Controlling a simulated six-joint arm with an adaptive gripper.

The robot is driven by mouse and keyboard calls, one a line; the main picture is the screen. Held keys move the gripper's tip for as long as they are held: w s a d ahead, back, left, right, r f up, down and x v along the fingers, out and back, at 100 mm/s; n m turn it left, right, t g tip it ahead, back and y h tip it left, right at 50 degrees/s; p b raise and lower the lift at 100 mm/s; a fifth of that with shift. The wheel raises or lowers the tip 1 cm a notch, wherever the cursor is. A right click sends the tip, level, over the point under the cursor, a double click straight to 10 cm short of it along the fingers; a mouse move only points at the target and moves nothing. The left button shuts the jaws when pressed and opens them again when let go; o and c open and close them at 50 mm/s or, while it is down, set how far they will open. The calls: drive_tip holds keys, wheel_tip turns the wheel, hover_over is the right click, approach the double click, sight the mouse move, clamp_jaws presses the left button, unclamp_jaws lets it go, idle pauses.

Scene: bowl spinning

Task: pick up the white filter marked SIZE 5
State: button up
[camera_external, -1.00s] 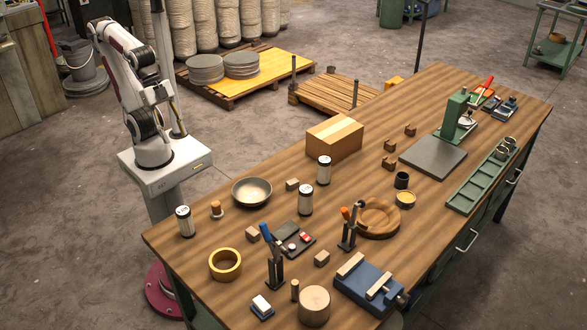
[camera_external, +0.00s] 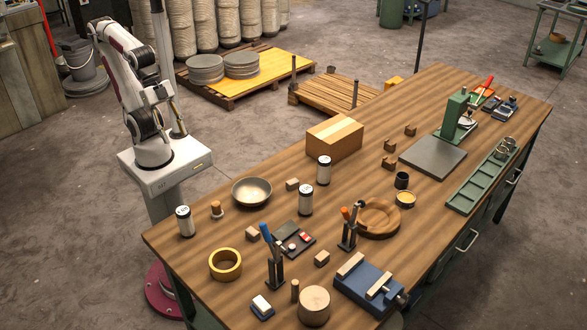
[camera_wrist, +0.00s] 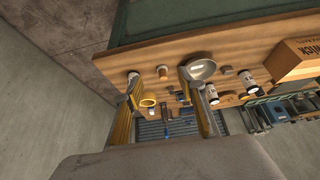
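In the wrist view, white filters show at the left (camera_wrist: 131,78), middle (camera_wrist: 213,97) and right (camera_wrist: 248,86). My gripper (camera_wrist: 166,92) has its two fingers spread wide with nothing held between them. It is away from the filters; in the external view it is hard to make out beside my arm.
The workbench (camera_external: 230,203) is crowded. A metal bowl (camera_external: 251,192), a yellow ring (camera_external: 225,264), a wooden knob (camera_external: 216,209), small wooden blocks and upright toggle clamps (camera_external: 275,265) stand around the filters. A cardboard box (camera_external: 335,138) lies behind.

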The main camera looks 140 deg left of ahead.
idle(0.4)
drive_tip(key=o, duration=0.4)
drive_tip(key=shift+c, duration=0.2)
drive_tip(key=shift+w, duration=0.15)
drive_tip(key=w+r+n+t, duration=0.2)
drive_tip(key=w+t, duration=0.1)
drive_tip(key=w, duration=1.3)
drive_tip(key=w+a+f+n+t+y, duration=0.1)
drive_tip(key=w+a, duration=0.2)
drive_tip(key=w, duration=0.3)
drive_tip(key=w+a+n+t+y, duration=0.1)
drive_tip(key=w+a+n, duration=0.1)
drive_tip(key=w+a, duration=0.35)
drive_tip(key=n+g+y, duration=0.3)
drive_tip(key=n+y, duration=0.3)
drive_tip(key=y, duration=0.3)
approach(319, 163)
drive_tip(key=x, duration=0.5)
drive_tip(key=shift+s+a+f+y, duration=0.1)
drive_tip(key=shift+s+a+y, duration=0.05)
drive_tip(key=shift+a+y, duration=0.15)
